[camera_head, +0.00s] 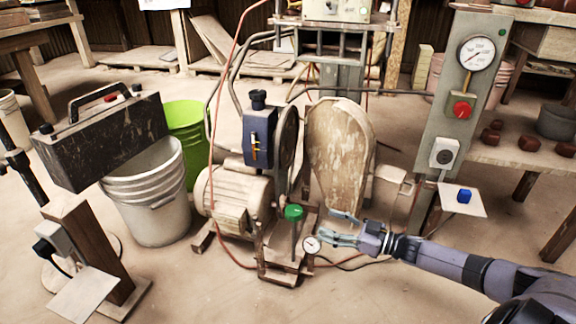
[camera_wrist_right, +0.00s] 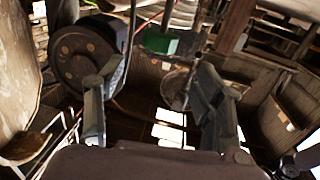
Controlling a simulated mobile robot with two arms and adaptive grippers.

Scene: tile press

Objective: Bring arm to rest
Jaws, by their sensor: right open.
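My right gripper (camera_head: 332,226) is open and empty. Its arm comes in from the lower right, and its fingers point left toward the machine's green knob (camera_head: 294,212) and small dial gauge (camera_head: 312,244). In the right wrist view the two fingers of the right gripper (camera_wrist_right: 152,85) stand wide apart with nothing between them. A green part (camera_wrist_right: 160,42) shows beyond them there, and a dark round wheel (camera_wrist_right: 85,57) is at the upper left. In the head view the fingers look close to the gauge; I cannot tell the exact gap. My left gripper does not show.
A motor (camera_head: 235,198) and a worn belt guard (camera_head: 340,150) stand just behind the gripper. A control post (camera_head: 461,105) with a gauge and red knob rises behind my right arm. White (camera_head: 150,200) and green (camera_head: 186,125) buckets are at left. Open floor lies in front.

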